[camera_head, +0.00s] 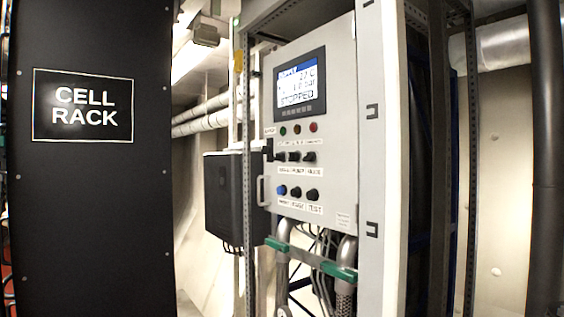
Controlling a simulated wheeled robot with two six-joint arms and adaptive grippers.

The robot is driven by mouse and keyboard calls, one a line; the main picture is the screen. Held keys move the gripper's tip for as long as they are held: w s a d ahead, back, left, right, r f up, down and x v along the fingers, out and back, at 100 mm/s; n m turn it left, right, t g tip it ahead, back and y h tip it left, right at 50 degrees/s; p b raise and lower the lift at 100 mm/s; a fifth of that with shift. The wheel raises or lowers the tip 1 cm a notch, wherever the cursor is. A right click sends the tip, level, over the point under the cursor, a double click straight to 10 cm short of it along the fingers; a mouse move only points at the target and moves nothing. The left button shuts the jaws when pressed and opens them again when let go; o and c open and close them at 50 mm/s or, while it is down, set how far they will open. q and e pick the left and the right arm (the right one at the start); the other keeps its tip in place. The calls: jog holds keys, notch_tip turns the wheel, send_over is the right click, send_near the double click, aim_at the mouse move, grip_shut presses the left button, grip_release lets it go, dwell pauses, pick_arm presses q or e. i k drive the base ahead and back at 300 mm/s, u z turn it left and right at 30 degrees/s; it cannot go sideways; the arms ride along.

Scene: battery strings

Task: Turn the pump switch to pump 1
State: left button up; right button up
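A grey control panel (342,150) stands in the middle of the head view, turned at an angle. Its screen (299,85) reads "STOPPED". Under the lamps is a row of black rotary switches (294,156) with a label strip beneath. A lower row holds a blue knob (282,190) and black knobs (312,195). The labels are too small to read surely, so I cannot tell which switch is the pump switch or its position. Neither gripper is in view.
A black cabinet marked "CELL RACK" (88,200) fills the left. A dark box (225,195) sits beside the panel's left edge. Pipes with green clamps (338,272) run below the panel. A metal frame post (440,200) and a dark pipe (545,150) stand at the right.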

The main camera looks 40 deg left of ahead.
aim_at(291, 156)
jog(key=k, duration=1.1)
jog(key=u, duration=0.8)
jog(key=i, duration=0.65)
jog(key=u, duration=0.65)
jog(key=i, duration=1.05)
jog(key=z, duration=0.4)
